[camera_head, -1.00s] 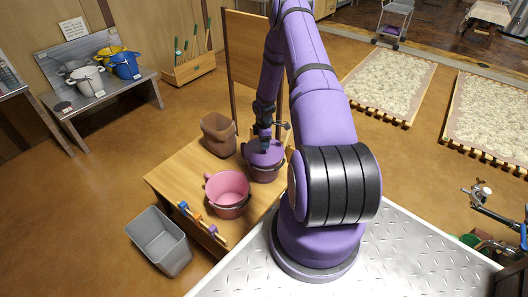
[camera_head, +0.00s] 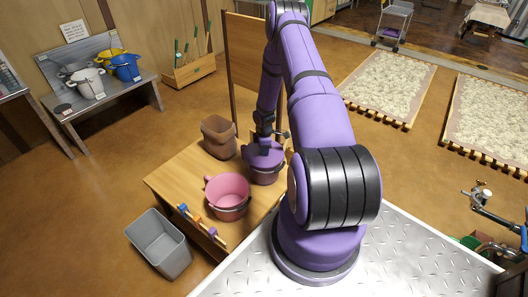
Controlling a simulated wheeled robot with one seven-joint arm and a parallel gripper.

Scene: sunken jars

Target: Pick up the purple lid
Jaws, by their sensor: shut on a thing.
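The purple lid (camera_head: 265,155) sits at the top of a dark purple pot (camera_head: 265,174) at the right side of the wooden table. From this view I cannot tell whether the lid rests on the pot or is slightly raised. My gripper (camera_head: 265,143) comes down from above and is shut on the lid near its middle. The fingertips are small and partly hidden, so the exact grip does not show.
A pink pot (camera_head: 228,192) and a brown container (camera_head: 219,138) stand on the wooden table (camera_head: 178,178). A grey bin (camera_head: 158,243) stands on the floor. An upright wooden panel (camera_head: 246,58) rises behind the table.

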